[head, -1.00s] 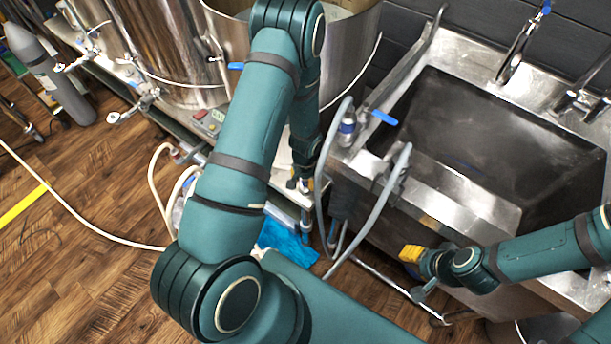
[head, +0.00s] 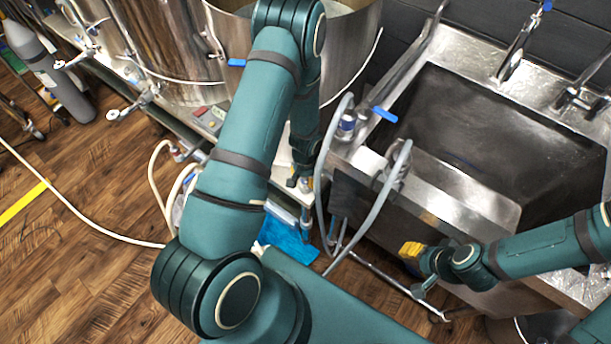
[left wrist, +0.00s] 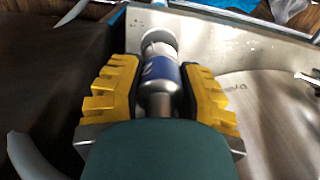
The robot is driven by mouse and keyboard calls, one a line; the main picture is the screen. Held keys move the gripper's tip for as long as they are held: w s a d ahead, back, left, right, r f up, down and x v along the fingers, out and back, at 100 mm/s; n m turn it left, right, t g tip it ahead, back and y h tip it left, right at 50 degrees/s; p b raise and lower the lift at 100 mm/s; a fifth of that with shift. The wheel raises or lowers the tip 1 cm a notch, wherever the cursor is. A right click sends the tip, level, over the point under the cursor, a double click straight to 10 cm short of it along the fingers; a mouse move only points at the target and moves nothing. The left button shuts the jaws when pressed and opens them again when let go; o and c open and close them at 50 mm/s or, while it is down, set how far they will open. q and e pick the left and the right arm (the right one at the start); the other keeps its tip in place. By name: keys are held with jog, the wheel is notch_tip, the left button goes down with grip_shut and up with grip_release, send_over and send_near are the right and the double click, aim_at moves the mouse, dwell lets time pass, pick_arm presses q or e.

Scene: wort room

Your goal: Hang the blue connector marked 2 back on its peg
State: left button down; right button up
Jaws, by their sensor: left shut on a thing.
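My left gripper (left wrist: 160,95) is shut on a steel connector with a blue band (left wrist: 160,68), its yellow fingers on either side. A pale mark on the band is too partial to read. In the head view my left gripper (head: 301,183) points down beside the left end of the sink bench, and the held connector is mostly hidden there. My right gripper (head: 411,250) is in front of the sink with yellow fingers showing; its opening is unclear. I cannot make out the peg.
Another blue-banded connector (head: 347,122) with a grey hose stands at the sink's left edge. The steel sink (head: 480,150) is on the right and steel kettles (head: 170,50) are at the back. A blue cloth (head: 288,243) lies low near my left arm. Pale hose crosses the wooden floor.

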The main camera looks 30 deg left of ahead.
pick_arm(q)
jog(key=shift+f, duration=1.1)
jog(key=c, duration=0.6)
grip_release()
notch_tip(320, 180, up, 11)
jog(key=shift+r, duration=0.15)
jog(key=shift+s+r, duration=0.1)
jog(key=shift+r, duration=0.3)
